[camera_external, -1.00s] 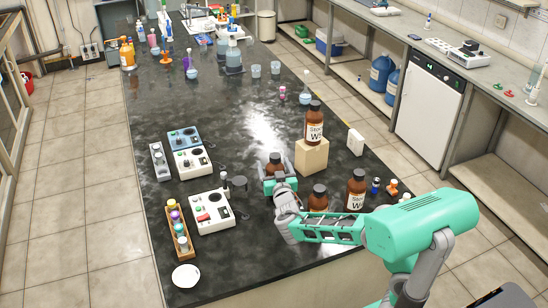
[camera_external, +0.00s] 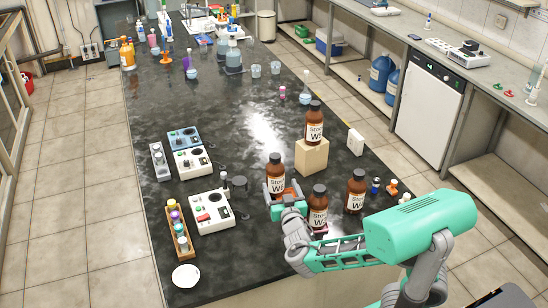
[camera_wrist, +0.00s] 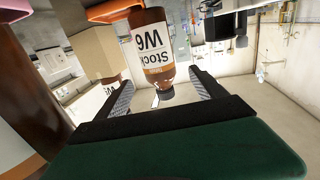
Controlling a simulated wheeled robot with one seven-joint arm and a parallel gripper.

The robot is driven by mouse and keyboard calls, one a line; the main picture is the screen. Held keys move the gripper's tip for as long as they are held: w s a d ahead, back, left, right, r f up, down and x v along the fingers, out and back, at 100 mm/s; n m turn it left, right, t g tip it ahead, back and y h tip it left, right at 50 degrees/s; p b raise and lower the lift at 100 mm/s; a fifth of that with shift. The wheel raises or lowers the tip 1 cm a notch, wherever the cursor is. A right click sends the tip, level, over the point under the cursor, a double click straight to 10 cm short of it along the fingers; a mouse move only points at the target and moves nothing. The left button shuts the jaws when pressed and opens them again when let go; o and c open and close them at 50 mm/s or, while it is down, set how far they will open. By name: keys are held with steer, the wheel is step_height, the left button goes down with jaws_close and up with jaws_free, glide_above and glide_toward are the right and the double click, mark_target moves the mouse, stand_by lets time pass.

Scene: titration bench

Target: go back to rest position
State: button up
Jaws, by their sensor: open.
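My gripper (camera_external: 277,190) is low over the near part of the dark bench, its jaws open. A brown stock bottle (camera_external: 275,172) with a white label stands upright just beyond it, partly hidden by the fingers in the external view. In the wrist view, which is upside down, this bottle (camera_wrist: 152,50) appears between and beyond the two open fingers (camera_wrist: 162,88), with gaps on both sides. My forearm reaches back to the right, low over the bench.
Brown bottles stand close to the right of my gripper, one near (camera_external: 318,205) and one farther right (camera_external: 356,190). Another bottle (camera_external: 314,125) stands on a beige box (camera_external: 311,156). White instruments (camera_external: 211,212) and a wooden vial rack (camera_external: 178,235) lie left. The bench middle is clear.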

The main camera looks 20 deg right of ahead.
steer(key=s+d+r+n+g+y+p, duration=0.15)
steer(key=r+g+y+p, duration=0.35)
steer(key=p, duration=0.6)
steer(key=s+r+m+g+p, duration=0.1)
steer(key=s+r+g+p, duration=0.15)
steer(key=r+p, duration=0.6)
steer(key=s+d+r+g+h+p, duration=0.1)
steer(key=s+d+r+g+p, duration=0.1)
steer(key=s+d+p, duration=0.4)
steer(key=s+d+r+n+g+h+p, duration=0.1)
steer(key=s+d+r+g+p, duration=0.1)
steer(key=s+d+r+p, duration=0.3)
steer(key=s+d+p, duration=0.1)
steer(key=s+d, duration=0.3)
steer(key=shift+s+r+g, duration=0.15)
steer(key=shift+g, duration=0.2)
steer(key=shift+o, duration=0.4)
steer(key=shift+d+n, duration=0.1)
steer(key=shift+n, duration=0.15)
